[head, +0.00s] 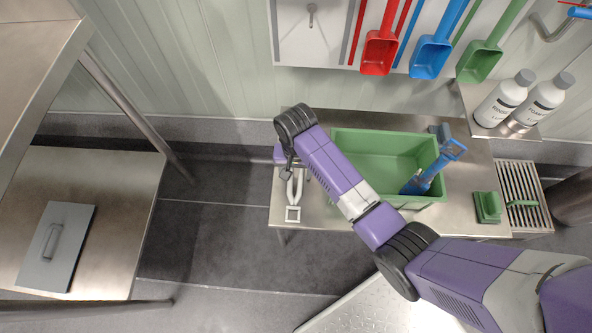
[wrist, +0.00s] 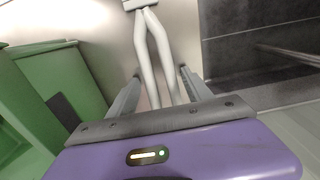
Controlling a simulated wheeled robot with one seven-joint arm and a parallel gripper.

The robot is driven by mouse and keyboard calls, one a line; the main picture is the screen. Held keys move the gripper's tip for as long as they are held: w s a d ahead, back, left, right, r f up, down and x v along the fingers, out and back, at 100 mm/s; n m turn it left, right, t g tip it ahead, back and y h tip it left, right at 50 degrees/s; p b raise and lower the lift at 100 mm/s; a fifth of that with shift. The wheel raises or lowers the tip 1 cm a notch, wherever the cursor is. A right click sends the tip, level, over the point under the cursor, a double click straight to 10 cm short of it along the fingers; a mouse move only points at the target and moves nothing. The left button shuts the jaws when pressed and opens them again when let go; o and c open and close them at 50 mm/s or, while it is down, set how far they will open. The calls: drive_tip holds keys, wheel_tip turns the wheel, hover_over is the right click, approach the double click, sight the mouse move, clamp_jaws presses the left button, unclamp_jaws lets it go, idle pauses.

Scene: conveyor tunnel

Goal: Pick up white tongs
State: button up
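The white tongs (head: 296,190) lie on the steel table, left of the green bin, with a square end toward the table's front edge. In the wrist view the two white arms of the tongs (wrist: 163,48) run down between my fingers. My gripper (wrist: 160,72) is open, with one finger on each side of the tongs and a gap to each. I cannot tell how far the fingers are above the table. In the head view my gripper (head: 288,170) is over the far part of the tongs and partly hidden by my arm.
The green bin (head: 375,136) stands close right of the tongs, holding a blue tool (head: 426,178). A green brush (head: 488,207) and two white bottles (head: 500,102) are further right. A steel table (head: 110,170) with a grey lidlike plate (head: 56,247) stands left, across dark floor.

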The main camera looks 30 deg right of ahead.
drive_tip(key=c, duration=1.1)
drive_tip(key=shift+r, duration=0.15)
wheel_tip(320, 180, up, 20)
drive_tip(key=p, duration=0.7)
drive_tip(key=shift+p, duration=0.3)
drive_tip(key=o, duration=0.6)
clamp_jaws()
